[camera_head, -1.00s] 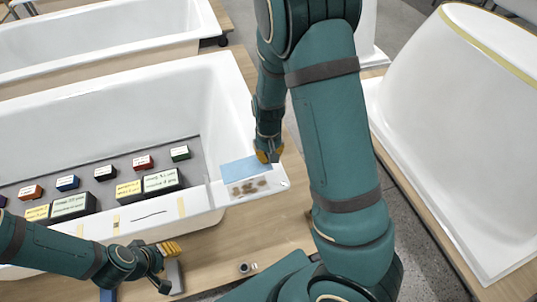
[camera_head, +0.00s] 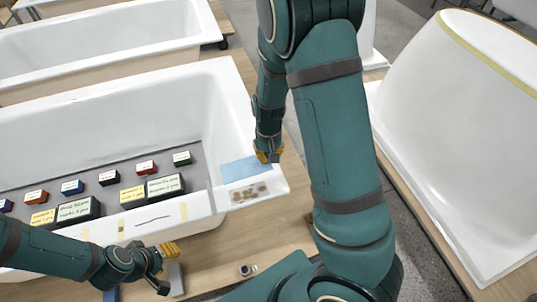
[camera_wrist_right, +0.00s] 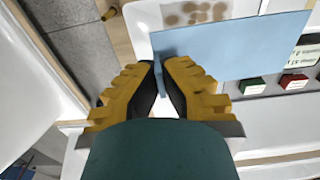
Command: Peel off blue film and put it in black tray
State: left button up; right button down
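The blue film (camera_head: 240,168) is a flat light-blue sheet at the right end of the near white bathtub, beside a patch of brown spots (camera_head: 249,190) on the rim. My right gripper (camera_head: 267,155) is at the film's right edge. In the right wrist view its yellow fingers (camera_wrist_right: 161,80) are closed on a narrow edge or tab of the blue film (camera_wrist_right: 230,48). My left gripper (camera_head: 170,249) is low over the wooden table in front of the tub; its finger gap is unclear.
A small metal cylinder (camera_head: 246,270) lies on the wooden table (camera_head: 215,258). Another tub shell (camera_head: 455,120) stands at the right.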

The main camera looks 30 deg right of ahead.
jog(key=shift+r+p, duration=1.25)
jog(key=shift+r, duration=0.25)
